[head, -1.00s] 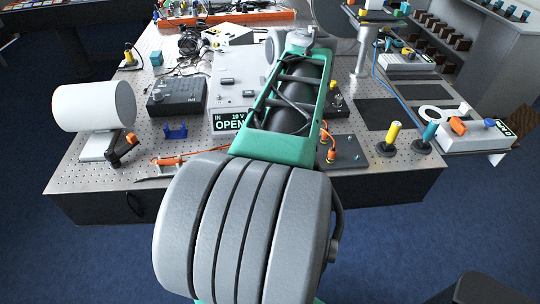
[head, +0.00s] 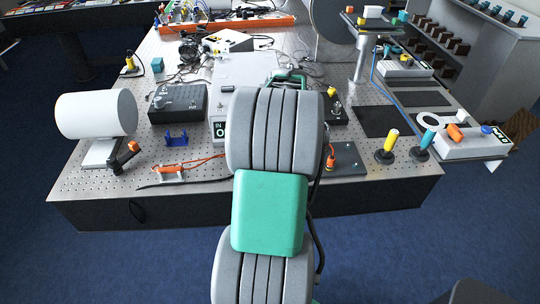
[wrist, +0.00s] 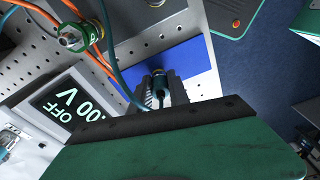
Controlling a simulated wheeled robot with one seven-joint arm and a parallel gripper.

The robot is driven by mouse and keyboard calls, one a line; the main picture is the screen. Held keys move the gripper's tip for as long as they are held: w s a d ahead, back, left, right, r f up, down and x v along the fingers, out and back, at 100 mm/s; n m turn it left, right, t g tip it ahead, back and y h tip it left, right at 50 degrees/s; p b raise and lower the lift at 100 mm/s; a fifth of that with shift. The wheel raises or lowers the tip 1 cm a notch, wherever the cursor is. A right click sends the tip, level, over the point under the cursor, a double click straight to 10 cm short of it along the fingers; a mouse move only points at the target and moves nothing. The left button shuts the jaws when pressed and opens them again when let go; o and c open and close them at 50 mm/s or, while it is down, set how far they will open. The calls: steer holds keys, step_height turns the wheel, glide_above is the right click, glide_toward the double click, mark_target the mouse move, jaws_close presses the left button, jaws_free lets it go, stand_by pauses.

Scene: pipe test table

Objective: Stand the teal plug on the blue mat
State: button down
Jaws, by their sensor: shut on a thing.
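In the wrist view, my gripper (wrist: 160,90) is shut on a small dark teal plug (wrist: 160,80), which sits between the two dark fingers. The blue mat (wrist: 199,62) lies just beyond the fingertips, and the plug overlaps its near part in the picture. I cannot tell whether the plug touches the mat or hangs above it. The fingers hide part of the plug. In the head view, my arm covers the middle of the table, and neither my gripper, the held plug nor the mat can be seen.
A meter display (wrist: 70,105) reading OFF lies left of the gripper, with orange and teal cables and a green-ringed connector (wrist: 76,37) close by. A dark board (wrist: 235,12) is at upper right. Yellow-handled (head: 390,143) and teal-handled (head: 424,143) pieces stand at the table's right.

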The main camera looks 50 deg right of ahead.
steer(key=shift+f, duration=0.2)
steer(key=c, duration=1.2)
jaws_free()
steer(key=shift+c, duration=0.2)
steer(key=shift+r, duration=0.15)
step_height(320, 180, up, 12)
steer(key=s, duration=0.1)
steer(key=w+a+m, duration=0.1)
steer(key=w+a, duration=0.3)
steer(key=a, duration=0.5)
steer(key=w+a+m, duration=0.1)
steer(key=w+a, duration=0.4)
steer(key=a, duration=0.5)
steer(key=s+a+f+m+t, duration=0.1)
steer(key=s+a+f, duration=0.1)
steer(key=a, duration=0.6)
steer(key=s+a+f+m+t, duration=0.1)
steer(key=s+a+f+m, duration=0.1)
steer(key=a, duration=0.7)
steer(key=shift+s+a+f+m+h, duration=0.3)
steer(key=shift+s+f, duration=0.15)
steer(key=shift+s, duration=0.15)
